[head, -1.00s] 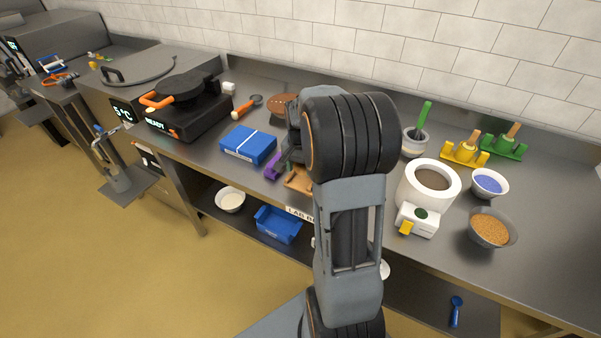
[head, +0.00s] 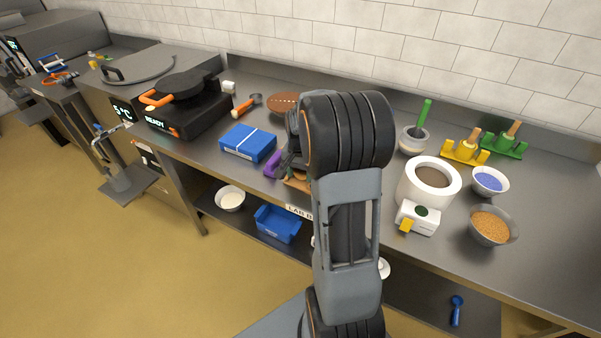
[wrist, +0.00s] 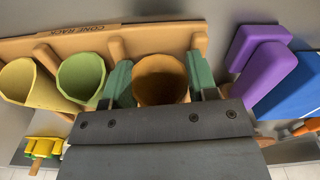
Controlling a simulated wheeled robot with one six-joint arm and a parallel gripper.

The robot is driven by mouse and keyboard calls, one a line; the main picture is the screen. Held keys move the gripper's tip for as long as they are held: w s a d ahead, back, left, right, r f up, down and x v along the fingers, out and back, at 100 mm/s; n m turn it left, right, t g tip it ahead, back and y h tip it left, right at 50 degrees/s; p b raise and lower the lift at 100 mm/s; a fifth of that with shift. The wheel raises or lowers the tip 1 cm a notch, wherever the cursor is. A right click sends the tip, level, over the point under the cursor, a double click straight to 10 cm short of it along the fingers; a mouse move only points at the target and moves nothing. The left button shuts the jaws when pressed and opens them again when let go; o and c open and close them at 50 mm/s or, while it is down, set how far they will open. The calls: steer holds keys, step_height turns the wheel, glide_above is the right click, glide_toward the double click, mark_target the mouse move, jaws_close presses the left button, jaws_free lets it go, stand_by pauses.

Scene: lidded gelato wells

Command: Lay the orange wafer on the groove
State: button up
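The orange wafer, a cone-shaped cup (wrist: 160,82), sits in the tan cone rack (wrist: 70,45) in the wrist view, open end toward the camera. My gripper (wrist: 160,76) has one green fingertip on each side of it. The fingertips lie close against its sides; I cannot tell whether they press on it. A purple block (wrist: 262,62) stands right of the rack; it also shows in the head view (head: 272,164). No groove is clear on it from here. In the head view my arm hides the wafer and most of the rack.
A yellow cone (wrist: 30,84) and a green cone (wrist: 80,80) stand in the rack left of the wafer. A blue box (head: 248,142) lies beside the purple block. A white pot (head: 428,182) and bowls stand to the right. A black waffle iron (head: 187,105) is at left.

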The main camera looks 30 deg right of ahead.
steer(key=o, duration=0.5)
steer(key=shift+s+a+f, duration=0.15)
steer(key=shift+f, duration=0.45)
steer(key=shift+c, duration=0.2)
steer(key=shift+s, duration=0.1)
steer(key=shift+r, duration=0.35)
steer(key=r, duration=1.2)
steer(key=shift+w+r+p, duration=0.1)
steer(key=shift+w+p, duration=0.15)
steer(key=shift+p, duration=0.15)
steer(key=s+a+n+t, duration=0.3)
steer(key=s+a+n, duration=0.8)
steer(key=a, duration=0.5)
steer(key=shift+s+a+f+t, duration=0.3)
steer(key=shift+s+f+t, duration=0.1)
steer(key=shift+s, duration=0.85)
